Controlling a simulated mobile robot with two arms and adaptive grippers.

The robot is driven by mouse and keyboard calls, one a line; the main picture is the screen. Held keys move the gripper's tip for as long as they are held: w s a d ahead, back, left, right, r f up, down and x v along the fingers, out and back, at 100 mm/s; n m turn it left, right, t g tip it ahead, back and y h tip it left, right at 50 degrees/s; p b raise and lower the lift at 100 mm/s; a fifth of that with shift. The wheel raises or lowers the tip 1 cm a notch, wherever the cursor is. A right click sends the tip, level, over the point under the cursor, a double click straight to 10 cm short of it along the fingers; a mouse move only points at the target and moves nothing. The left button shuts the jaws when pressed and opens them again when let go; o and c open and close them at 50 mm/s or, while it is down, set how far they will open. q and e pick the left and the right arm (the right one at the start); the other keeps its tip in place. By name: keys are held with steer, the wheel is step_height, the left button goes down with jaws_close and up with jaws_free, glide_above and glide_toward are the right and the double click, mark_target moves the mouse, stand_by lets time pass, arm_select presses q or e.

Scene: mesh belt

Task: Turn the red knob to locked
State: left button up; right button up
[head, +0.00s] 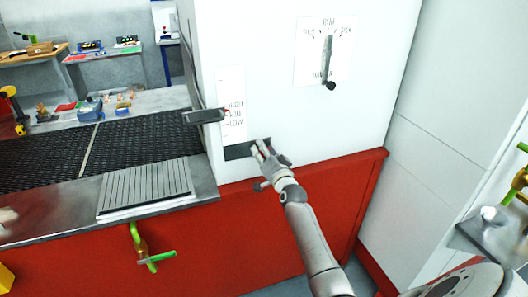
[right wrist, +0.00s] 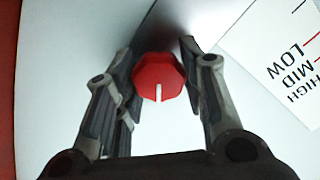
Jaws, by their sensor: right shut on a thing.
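The red knob (right wrist: 158,72) shows in the right wrist view as a faceted red cap with a white pointer line toward the bottom of the picture. My right gripper (right wrist: 160,85) has a finger on each side of it and is shut on it. In the head view the right gripper (head: 260,147) reaches the lower part of the white panel, at the dark plate (head: 238,152). The knob is mostly hidden there by the fingers, and I cannot read any locked mark. My left gripper is not in view.
A grey lever (head: 203,117) juts from the HIGH/MID/LOW scale (head: 232,88), left of and above my right gripper. A second lever (head: 328,62) sits higher on the panel (head: 275,75). The dark mesh belt (head: 135,138) lies left. A green-handled valve (head: 152,258) is on the red front.

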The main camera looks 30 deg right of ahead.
steer(key=m, duration=0.6)
steer(key=shift+f+m, duration=0.15)
steer(key=shift+m, duration=0.15)
stand_by(0.4)
steer(key=o, duration=1)
steer(key=shift+d, duration=0.1)
steer(key=shift+o, duration=0.2)
steer(key=v, duration=1.2)
